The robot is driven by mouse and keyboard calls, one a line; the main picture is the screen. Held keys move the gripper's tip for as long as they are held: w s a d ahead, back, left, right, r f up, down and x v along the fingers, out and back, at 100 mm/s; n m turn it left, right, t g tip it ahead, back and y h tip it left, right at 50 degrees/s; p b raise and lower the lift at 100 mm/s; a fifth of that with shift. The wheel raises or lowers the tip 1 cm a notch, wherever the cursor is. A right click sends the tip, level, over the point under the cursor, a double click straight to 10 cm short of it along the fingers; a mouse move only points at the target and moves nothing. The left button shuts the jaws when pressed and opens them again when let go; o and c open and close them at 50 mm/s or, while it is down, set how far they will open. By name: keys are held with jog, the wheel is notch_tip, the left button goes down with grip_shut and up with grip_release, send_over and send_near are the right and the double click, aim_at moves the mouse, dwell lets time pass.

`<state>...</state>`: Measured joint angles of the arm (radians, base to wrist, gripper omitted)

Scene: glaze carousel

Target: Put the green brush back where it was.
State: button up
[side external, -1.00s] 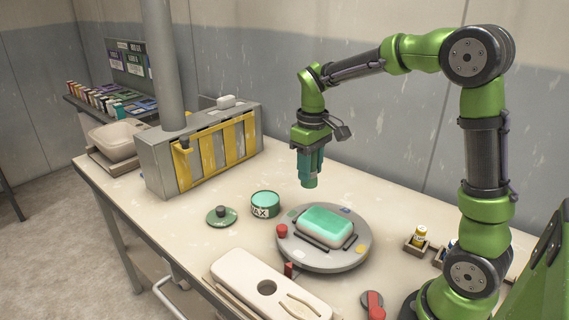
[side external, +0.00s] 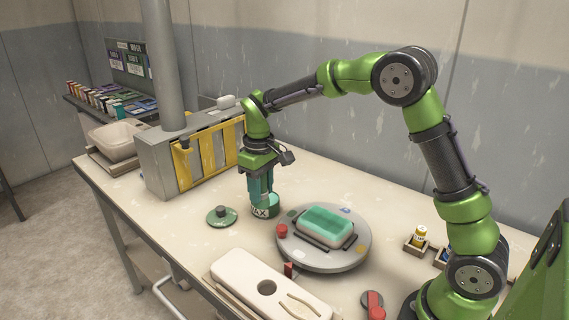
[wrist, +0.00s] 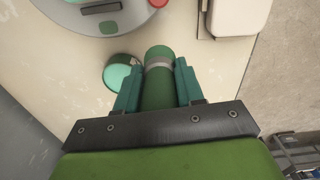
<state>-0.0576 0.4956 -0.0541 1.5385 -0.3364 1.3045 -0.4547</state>
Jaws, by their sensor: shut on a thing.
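The green brush shows in the wrist view as a thick green handle (wrist: 158,97) with a grey band near its far end. My gripper (wrist: 158,80) is shut on it, one teal finger on each side. In the side view my gripper (side external: 261,190) is low over the table, overlapping the back of the jar marked "AX" (side external: 264,212). In the wrist view the jar (wrist: 121,73) lies just left of the brush. I cannot tell whether brush and jar touch. The brush's tip is not clearly visible.
A green lid with a dark knob (side external: 221,216) lies left of the jar. A round turntable (side external: 312,262) with a teal-topped block (side external: 328,222) stands right. A cream holder with a round hole (side external: 238,272) is at the front. A grey box with yellow straps (side external: 160,168) stands behind left.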

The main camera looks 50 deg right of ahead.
jog(key=w+a+f, duration=0.1)
jog(key=w+a, duration=0.3)
jog(key=w, duration=0.1)
jog(key=shift+m, duration=0.5)
notch_tip(320, 180, down, 10)
jog(key=shift+w+a+r, duration=0.1)
jog(key=shift+w, duration=0.05)
jog(key=o, duration=1)
jog(key=shift+o, duration=0.2)
